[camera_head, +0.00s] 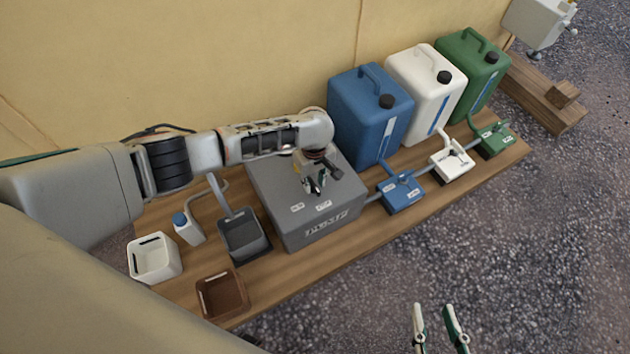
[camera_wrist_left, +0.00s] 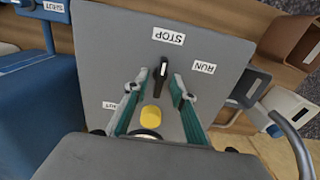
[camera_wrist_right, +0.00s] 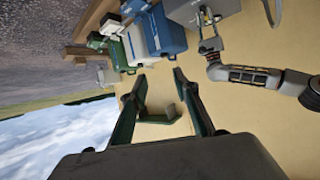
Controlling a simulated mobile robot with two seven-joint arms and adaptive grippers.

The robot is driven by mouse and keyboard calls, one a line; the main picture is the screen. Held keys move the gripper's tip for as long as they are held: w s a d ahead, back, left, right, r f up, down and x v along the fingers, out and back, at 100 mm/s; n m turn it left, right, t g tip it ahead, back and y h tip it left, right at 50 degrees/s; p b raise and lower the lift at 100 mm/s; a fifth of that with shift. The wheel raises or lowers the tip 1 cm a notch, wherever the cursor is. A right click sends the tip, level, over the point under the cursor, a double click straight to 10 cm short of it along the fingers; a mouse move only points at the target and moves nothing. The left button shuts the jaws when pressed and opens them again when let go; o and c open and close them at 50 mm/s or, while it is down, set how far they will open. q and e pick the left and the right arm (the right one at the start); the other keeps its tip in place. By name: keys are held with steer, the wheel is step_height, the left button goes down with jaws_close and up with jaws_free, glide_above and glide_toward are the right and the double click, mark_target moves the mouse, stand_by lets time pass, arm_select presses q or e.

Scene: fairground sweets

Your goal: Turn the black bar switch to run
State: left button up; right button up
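The black bar switch (camera_wrist_left: 162,76) is on the top face of the grey box (camera_wrist_left: 110,45); in the left wrist view its white mark points roughly toward the STOP label (camera_wrist_left: 168,36). The RUN label (camera_wrist_left: 204,67) is to its right. My left gripper (camera_wrist_left: 160,84) is open, with one fingertip on either side of the switch and visible gaps. In the head view my left gripper (camera_head: 317,187) is over the grey box (camera_head: 285,235) and hides the switch. My right gripper (camera_head: 435,312) is open and empty, away from the bench; it also shows in the right wrist view (camera_wrist_right: 158,76).
Blue (camera_head: 368,115), white (camera_head: 425,85) and green (camera_head: 470,70) canisters stand behind, with valve boxes in front. A white bin (camera_head: 155,262) and brown bin (camera_head: 222,297) stand left on the bench.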

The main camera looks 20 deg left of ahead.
arm_select(q)
jaws_close()
arm_select(e)
steer(key=shift+s+f, duration=0.1)
steer(key=shift+f, duration=0.1)
